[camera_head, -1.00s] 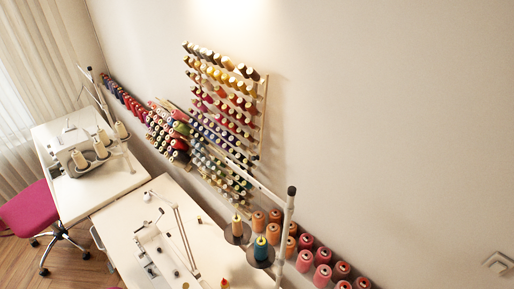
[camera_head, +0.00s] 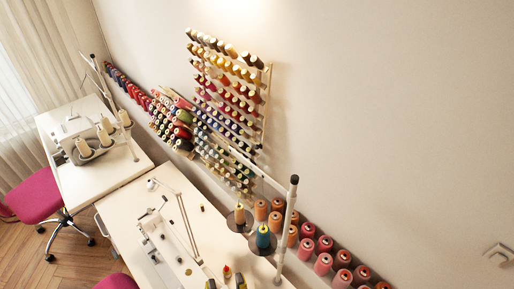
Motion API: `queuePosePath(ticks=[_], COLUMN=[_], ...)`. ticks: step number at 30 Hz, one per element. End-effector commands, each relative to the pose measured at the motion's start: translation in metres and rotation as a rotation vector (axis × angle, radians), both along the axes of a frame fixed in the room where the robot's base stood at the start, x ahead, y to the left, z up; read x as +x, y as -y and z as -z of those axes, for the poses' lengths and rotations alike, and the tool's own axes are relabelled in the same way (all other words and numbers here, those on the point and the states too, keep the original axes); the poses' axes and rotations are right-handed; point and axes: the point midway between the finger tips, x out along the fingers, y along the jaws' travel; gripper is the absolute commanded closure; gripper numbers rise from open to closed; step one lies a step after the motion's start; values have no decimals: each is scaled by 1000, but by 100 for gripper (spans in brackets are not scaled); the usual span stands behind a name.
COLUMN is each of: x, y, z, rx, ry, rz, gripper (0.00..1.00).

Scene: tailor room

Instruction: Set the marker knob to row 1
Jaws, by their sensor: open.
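I cannot pick out the marker knob in this view; it may be too small or out of frame. The upper rows are brown, yellow and orange, the middle ones red, and the lower ones blue and green. I cannot make out any row numbers. I cannot make out my gripper in this view.
A white sewing table (camera_head: 125,207) stands below the rack, with a thread stand (camera_head: 288,225) at its right. A second table (camera_head: 80,193) with a sewing machine (camera_head: 85,135) is at left, beside a pink chair (camera_head: 35,196). Cone spools (camera_head: 323,263) line the wall at lower right.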

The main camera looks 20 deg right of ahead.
Motion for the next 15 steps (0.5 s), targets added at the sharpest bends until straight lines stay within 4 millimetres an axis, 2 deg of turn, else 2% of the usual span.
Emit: queuePosePath(ticks=[1,6,15], x=[19,69,155], y=[12,43,75], z=[7,34,77], rx=[46,197,440], ry=[-18,-85,-215], rz=[28,102,180], gripper=[53,53,53])
